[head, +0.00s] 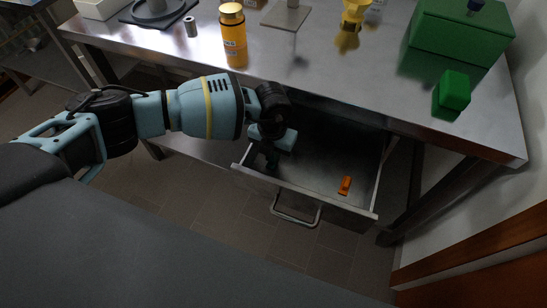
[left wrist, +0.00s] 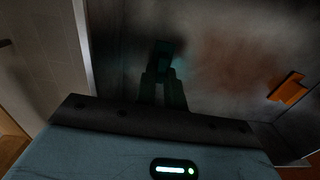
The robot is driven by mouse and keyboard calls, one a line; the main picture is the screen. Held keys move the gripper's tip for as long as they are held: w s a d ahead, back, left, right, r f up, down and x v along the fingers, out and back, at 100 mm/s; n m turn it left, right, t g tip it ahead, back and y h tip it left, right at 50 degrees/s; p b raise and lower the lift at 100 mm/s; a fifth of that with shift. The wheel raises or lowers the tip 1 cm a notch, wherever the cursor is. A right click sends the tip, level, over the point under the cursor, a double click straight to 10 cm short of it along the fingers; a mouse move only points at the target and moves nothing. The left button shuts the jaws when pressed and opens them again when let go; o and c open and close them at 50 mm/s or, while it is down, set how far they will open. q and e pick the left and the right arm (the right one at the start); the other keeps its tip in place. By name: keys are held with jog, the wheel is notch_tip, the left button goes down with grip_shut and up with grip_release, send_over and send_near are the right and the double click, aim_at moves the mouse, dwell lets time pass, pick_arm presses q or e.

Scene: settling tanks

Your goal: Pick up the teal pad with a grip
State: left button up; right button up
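The teal pad (left wrist: 163,54) is in the left wrist view, dark and dimly lit, right at the tips of my left gripper (left wrist: 162,82). The two fingers stand a little apart, with a narrow gap between them. I cannot tell whether they touch or clamp the pad. In the head view my left gripper (head: 272,161) reaches down into the left part of the open drawer (head: 318,160). There the wrist and shadow largely hide the pad. My right gripper is in neither view.
An orange object (head: 345,185) lies in the drawer's right part; the left wrist view shows it too (left wrist: 288,88). The drawer's front wall and handle (head: 296,214) are near the gripper. The steel tabletop (head: 330,70) overhangs the drawer's back, carrying a yellow bottle (head: 233,36) and green boxes (head: 454,90).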

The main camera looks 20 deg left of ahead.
pick_arm(q)
grip_shut()
jog(key=shift+r, duration=0.15)
notch_tip(320, 180, up, 10)
jog(key=shift+p, duration=0.4)
